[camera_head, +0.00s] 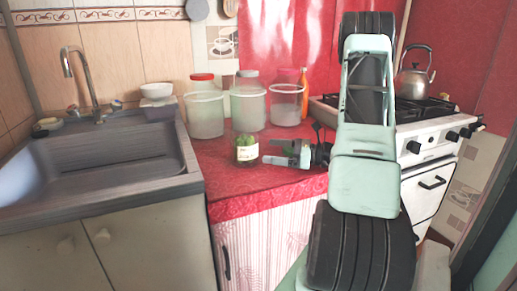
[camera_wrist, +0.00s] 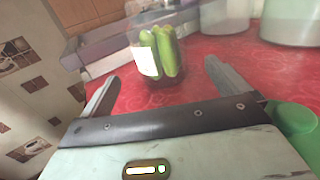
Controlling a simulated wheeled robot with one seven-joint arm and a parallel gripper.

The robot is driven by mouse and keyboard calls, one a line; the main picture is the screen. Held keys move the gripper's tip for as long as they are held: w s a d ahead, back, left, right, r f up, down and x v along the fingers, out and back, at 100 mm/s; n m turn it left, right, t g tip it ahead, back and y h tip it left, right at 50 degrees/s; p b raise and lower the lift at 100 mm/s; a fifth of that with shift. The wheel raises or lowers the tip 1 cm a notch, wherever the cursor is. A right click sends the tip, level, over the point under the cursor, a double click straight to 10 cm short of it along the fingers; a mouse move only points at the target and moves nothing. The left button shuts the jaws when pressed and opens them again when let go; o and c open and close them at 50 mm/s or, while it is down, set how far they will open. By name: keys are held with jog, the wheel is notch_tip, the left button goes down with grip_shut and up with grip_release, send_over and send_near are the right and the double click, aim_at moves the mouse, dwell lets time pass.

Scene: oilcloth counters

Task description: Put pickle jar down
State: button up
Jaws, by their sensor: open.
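The pickle jar (camera_head: 247,150) stands upright on the red oilcloth counter (camera_head: 225,187), near the sink's right edge. It is clear glass with green pickles and a pale label. In the wrist view the jar (camera_wrist: 158,55) stands ahead of my gripper (camera_wrist: 160,85), beyond the fingertips. My gripper (camera_head: 285,156) is open and empty, just to the right of the jar in the head view, with a gap between its two fingers and no jar held.
Several large translucent containers (camera_head: 249,109) stand at the back of the counter. The sink (camera_head: 110,165) is at left. A stove (camera_head: 425,140) with a kettle (camera_head: 414,75) is at right. A green round object (camera_wrist: 292,118) shows beside my gripper. Front counter space is clear.

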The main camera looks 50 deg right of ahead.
jog(key=shift+v, duration=1.35)
